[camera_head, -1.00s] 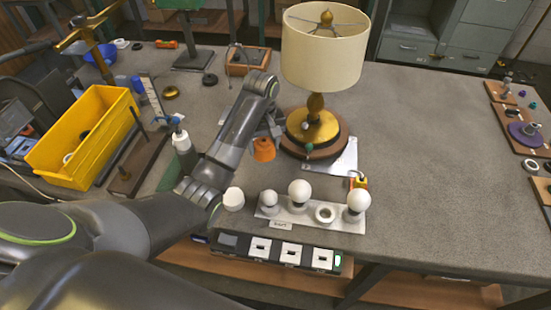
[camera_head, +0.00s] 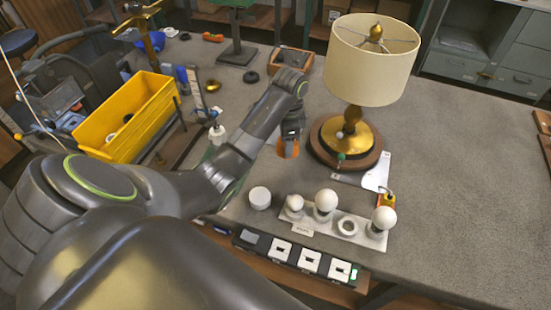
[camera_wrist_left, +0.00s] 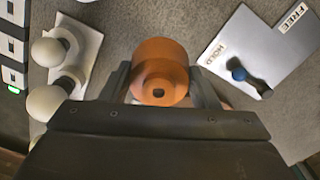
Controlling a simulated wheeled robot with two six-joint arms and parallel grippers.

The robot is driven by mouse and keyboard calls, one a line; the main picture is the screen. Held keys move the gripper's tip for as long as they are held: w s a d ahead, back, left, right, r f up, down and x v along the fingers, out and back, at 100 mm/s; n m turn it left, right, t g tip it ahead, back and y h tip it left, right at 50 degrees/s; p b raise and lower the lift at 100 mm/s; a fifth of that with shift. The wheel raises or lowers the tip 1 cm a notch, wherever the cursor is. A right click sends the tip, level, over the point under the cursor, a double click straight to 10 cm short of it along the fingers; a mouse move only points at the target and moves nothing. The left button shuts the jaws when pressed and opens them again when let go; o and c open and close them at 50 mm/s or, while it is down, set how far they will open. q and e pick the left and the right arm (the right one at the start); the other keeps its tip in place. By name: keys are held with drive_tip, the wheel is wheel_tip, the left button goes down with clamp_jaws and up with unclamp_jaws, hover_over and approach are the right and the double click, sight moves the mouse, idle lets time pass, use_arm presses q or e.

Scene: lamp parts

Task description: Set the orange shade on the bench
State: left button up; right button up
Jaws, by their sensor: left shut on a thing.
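The orange shade (camera_head: 289,149) is small and rounded, and hangs below my left gripper (camera_head: 291,137) in the head view. In the left wrist view the shade (camera_wrist_left: 160,72) sits between the two fingers of my left gripper (camera_wrist_left: 162,85), which is shut on it. A dark hole shows in its near end. It is over the grey bench (camera_head: 470,180), left of the large lamp's base. I cannot tell whether it touches the bench top. My right gripper is not in view.
A lamp with a cream shade (camera_head: 373,62) stands close on the right. A white strip with bulbs (camera_head: 326,202) and a white cylinder (camera_head: 260,198) lie at the front. A yellow bin (camera_head: 128,118) stands left. The bench's right part is clear.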

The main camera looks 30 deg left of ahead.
use_arm(q)
drive_tip(key=m, duration=0.1)
drive_tip(key=a+m, duration=0.1)
drive_tip(key=m, duration=0.1)
drive_tip(key=s+m, duration=0.1)
drive_tip(key=shift+a+r+m, duration=0.25)
drive_tip(key=shift+a+m, duration=0.15)
drive_tip(key=a+m, duration=0.1)
drive_tip(key=m, duration=0.4)
drive_tip(key=b, duration=0.5)
hover_over(274, 168)
wheel_tip(274, 168, down, 6)
drive_tip(key=shift+r, duration=0.1)
drive_tip(key=shift+w+f, duration=0.1)
drive_tip(key=shift+f, duration=1.85)
drive_tip(key=shift+f, duration=0.1)
drive_tip(key=o, duration=1.1)
drive_tip(key=shift+c, duration=0.2)
